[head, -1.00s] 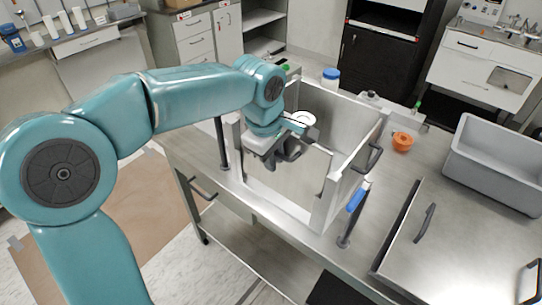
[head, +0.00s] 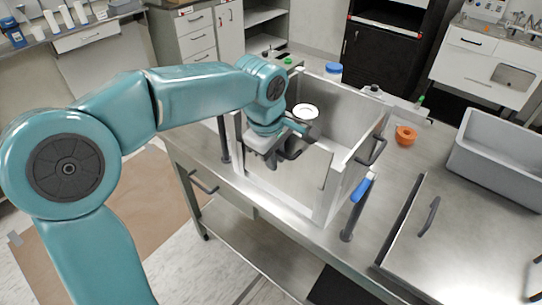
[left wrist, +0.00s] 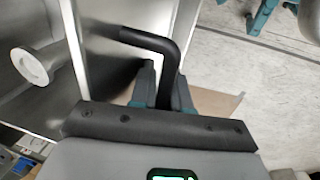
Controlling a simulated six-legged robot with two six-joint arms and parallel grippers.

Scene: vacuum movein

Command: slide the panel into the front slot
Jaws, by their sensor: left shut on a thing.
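The pale grey panel (head: 303,172) stands upright at the open front of the white box (head: 322,205), between its front posts. My left gripper (head: 272,160) is shut on the panel's black handle (head: 291,154), near the panel's upper part. In the left wrist view the dark bent handle (left wrist: 150,40) runs between the two teal-backed fingers (left wrist: 163,92). The gripper and wrist hide the panel's upper left part. I cannot tell how deep its edges sit in the front slot. My right gripper is not in view.
The box stands on a steel bench (head: 400,160). A white round fitting (head: 305,112) shows inside it. An orange knob (head: 405,136), a grey bin (head: 500,165) and a handled steel lid (head: 440,235) are farther right.

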